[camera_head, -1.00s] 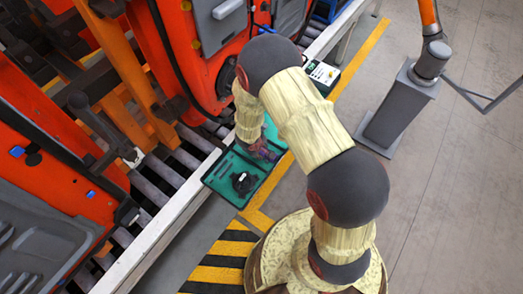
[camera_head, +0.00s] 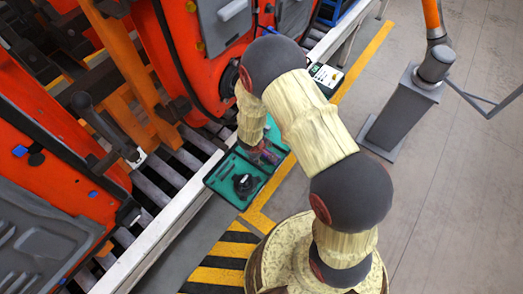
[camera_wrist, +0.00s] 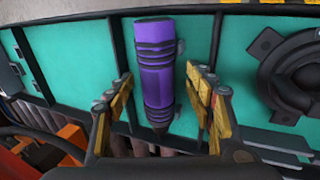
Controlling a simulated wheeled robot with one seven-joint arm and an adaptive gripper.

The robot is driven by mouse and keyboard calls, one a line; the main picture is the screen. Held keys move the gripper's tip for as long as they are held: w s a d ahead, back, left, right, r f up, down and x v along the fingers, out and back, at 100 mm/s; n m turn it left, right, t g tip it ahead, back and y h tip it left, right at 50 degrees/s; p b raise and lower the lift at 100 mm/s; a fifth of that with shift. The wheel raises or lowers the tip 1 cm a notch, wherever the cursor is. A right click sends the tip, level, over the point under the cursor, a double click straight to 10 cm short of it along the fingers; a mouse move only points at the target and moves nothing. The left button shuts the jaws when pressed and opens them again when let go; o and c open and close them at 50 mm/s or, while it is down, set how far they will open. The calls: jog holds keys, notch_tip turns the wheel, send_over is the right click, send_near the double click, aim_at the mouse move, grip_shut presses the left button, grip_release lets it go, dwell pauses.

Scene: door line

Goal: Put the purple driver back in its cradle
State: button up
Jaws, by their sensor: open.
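The purple driver (camera_wrist: 155,70) shows in the wrist view, with dark bands and a dark tapered tip toward my gripper. It lies against a teal panel with black divider strips. My gripper (camera_wrist: 158,92) is open, its yellow-brown fingers on either side of the driver, with a visible gap on both sides. In the head view, my gripper (camera_head: 266,155) is over the far right part of a teal tray (camera_head: 222,180), and the driver is mostly hidden there. Which part is the cradle, and whether the driver is seated in it, I cannot tell.
A black round part (camera_head: 243,183) sits in the tray, and also shows at the right of the wrist view (camera_wrist: 297,75). The tray is beside a roller conveyor (camera_head: 165,180) with orange machinery (camera_head: 190,50) behind. A grey post (camera_head: 405,105) stands right; open floor lies beyond.

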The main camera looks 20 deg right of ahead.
jog(key=v, duration=1.1)
jog(key=s+d+r+g+h, duration=0.1)
jog(key=s+d+r+g, duration=0.1)
jog(key=s+d+r, duration=0.45)
jog(key=s+a+r+m+t+y, duration=0.1)
jog(key=s+r, duration=0.3)
jog(key=r, duration=0.6)
jog(key=s+r+m+t+y, duration=0.1)
jog(key=s+r+m+t, duration=0.1)
jog(key=r, duration=0.8)
jog(key=s+a+r+m+t+y, duration=0.1)
jog(key=s+r+m, duration=0.3)
jog(key=r, duration=0.6)
jog(key=shift+s+a+r+t+y, duration=0.4)
jog(key=shift+s+y, duration=0.2)
jog(key=shift+s, duration=0.45)
